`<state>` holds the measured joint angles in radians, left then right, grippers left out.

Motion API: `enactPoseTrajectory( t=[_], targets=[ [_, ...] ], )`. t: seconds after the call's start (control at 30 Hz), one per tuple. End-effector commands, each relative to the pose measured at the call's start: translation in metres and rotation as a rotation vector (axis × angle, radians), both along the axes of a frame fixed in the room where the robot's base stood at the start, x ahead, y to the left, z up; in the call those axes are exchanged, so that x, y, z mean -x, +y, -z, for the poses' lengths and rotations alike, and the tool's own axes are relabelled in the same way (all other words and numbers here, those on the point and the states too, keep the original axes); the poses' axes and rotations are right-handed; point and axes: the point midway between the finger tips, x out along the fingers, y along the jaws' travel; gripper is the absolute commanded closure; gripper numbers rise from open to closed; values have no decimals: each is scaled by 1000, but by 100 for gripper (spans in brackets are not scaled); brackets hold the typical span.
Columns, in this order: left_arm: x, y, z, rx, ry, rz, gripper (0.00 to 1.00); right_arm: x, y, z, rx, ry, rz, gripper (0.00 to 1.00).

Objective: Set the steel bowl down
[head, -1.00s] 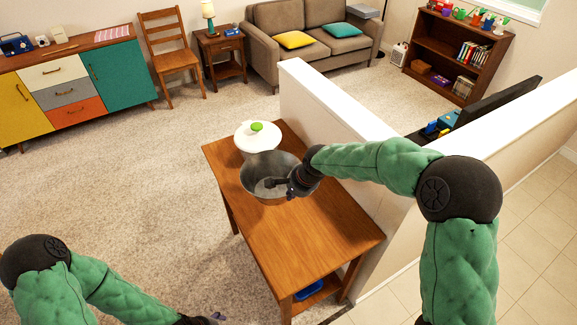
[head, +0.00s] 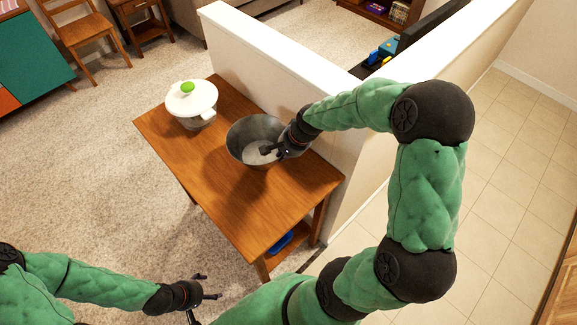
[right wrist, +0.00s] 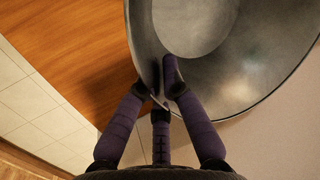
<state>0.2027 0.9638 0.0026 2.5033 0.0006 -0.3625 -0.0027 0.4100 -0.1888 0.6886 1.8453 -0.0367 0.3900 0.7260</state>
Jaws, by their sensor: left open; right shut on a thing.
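The steel bowl (head: 240,135) is a grey, round, upright bowl over the right part of the wooden table, beside the low wall. My right gripper (head: 272,150) is shut on its rim. The right wrist view also shows the bowl (right wrist: 270,85), its wall between the dark fingers (right wrist: 163,85). I cannot tell for certain whether the bowl's base touches the tabletop. My left gripper (head: 206,291) is open and empty, low in front of the table.
The wooden table (head: 245,205) has bare top in front of the bowl. A white lidded pot (head: 190,103) with a green knob stands on its left part, apart from the bowl. A white-topped low wall (head: 275,65) runs along the table's back. A blue item (head: 279,243) sits below the tabletop.

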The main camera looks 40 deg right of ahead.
Motion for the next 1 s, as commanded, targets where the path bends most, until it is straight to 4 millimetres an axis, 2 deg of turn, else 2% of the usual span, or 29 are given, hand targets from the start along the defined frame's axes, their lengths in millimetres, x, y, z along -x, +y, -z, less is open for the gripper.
enactPoseTrajectory(
  t=[0.03, 0.33, 0.53, 0.97, 1.0],
  targets=[
    [0, 0, 5, 0, 0, 0, 23, 3, -5, 7, 1, -2, 4, 100],
    [0, 0, 12, 0, 0, 0, 23, 11, -15, 21, 1, -4, 4, 100],
    [0, 0, 28, 0, 0, 0, 23, 12, -15, 51, 1, -2, 1, 100],
    [0, 0, 30, 0, 0, 0, 23, 11, -15, 55, 1, -4, 1, 100],
    [0, 0, 29, 0, 0, 0, 23, 12, -15, 55, 1, -3, 1, 84]
  ],
)
